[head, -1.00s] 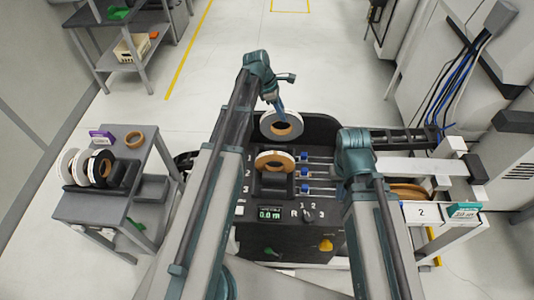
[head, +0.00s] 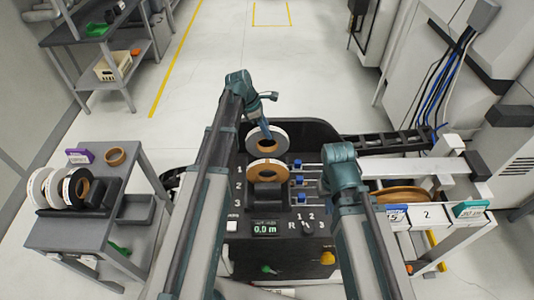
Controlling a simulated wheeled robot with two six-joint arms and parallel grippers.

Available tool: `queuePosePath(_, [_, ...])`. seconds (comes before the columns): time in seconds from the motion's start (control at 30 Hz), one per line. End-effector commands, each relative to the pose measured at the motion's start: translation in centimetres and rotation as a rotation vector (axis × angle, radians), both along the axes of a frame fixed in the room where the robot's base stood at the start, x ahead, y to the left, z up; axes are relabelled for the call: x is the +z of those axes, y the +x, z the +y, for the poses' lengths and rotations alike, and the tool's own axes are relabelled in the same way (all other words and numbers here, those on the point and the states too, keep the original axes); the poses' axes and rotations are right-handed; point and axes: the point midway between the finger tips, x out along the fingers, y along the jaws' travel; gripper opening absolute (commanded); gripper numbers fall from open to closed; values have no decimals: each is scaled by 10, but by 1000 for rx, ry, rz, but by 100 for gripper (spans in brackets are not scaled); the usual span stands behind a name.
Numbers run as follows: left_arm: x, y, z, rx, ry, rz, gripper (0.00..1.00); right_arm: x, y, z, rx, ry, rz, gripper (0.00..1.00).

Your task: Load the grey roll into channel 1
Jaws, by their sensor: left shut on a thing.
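A grey roll (head: 279,133) with a tan core hangs over the far end of the dark banding machine (head: 318,133). My left gripper (head: 266,129) is shut on its upper rim. The roll's lower edge lies close behind a white-edged tan roll (head: 267,173) that stands in the machine near the labels 1 and 2. I cannot tell whether the two rolls touch, or whether the grey one rests on channel 1. The channel 1 label (head: 240,169) is left of the standing roll. My right arm reaches over the machine's right side, but its jaws are hidden.
A grey side stand (head: 75,230) at left holds several rolls, a purple box (head: 80,156) and a tan ring (head: 116,156). Blue knobs (head: 299,181) on rods line the machine's right side. A white bench (head: 440,165) stands at right. Floor behind the machine is clear.

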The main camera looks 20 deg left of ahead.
Motion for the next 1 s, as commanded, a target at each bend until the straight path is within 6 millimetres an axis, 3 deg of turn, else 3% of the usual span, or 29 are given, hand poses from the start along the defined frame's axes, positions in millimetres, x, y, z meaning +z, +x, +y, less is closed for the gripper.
queuePosePath(0.03, [-16, 0, 0, 0, -1, 0, 0, -16, 0, 0, 0, 0, 0, 0])
queuePosePath(0.2, [-39, 0, 0, 0, -1, 0, 0, -40, 0, 0, -1, 0, 0, 0])
queuePosePath(0.47, [-42, 0, 0, 0, -1, 0, 0, -42, 0, 0, -2, 0, 0, 0])
queuePosePath(0.8, [-78, 0, 0, 0, -1, 0, 0, -78, 0, 0, -2, 0, 0, 0])
queuePosePath(1.0, [-78, 0, 0, 0, -1, 0, 0, -78, 0, 0, -2, 0, 0, 0])
